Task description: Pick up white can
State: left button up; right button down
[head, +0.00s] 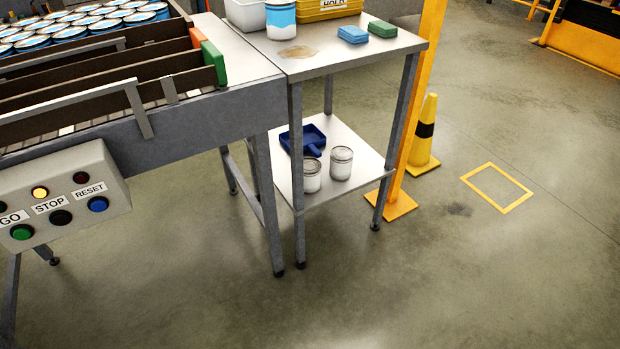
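Two white cans stand upright on the lower shelf of the small metal table in the head view. One white can (341,164) stands a little further right, and the other white can (312,175) stands just left of it, close beside it. A larger can with a white and blue side (281,20) stands on the table top at the back left. I cannot tell from the picture which can is the task's white can. Neither of my grippers shows in this view.
A blue dustpan-like tray (301,139) lies behind the cans on the lower shelf (348,193). Table legs frame the shelf. Blue and green sponges (382,29) lie on top. The conveyor (190,120) with its button box (62,196) is left. A yellow post and cone (424,140) stand right. Front floor is clear.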

aim_at(313, 167)
jog(key=i+l+u, duration=0.1)
jog(key=i+l, duration=0.55)
jog(key=i+l+u, duration=0.15)
jog(key=i+l, duration=0.45)
jog(key=l, duration=0.2)
jog(key=i+l+u, duration=0.15)
jog(key=i+l, duration=0.45)
jog(key=l, duration=0.2)
jog(key=i+l+u, duration=0.15)
jog(key=l, duration=0.25)
jog(key=i, duration=0.1)
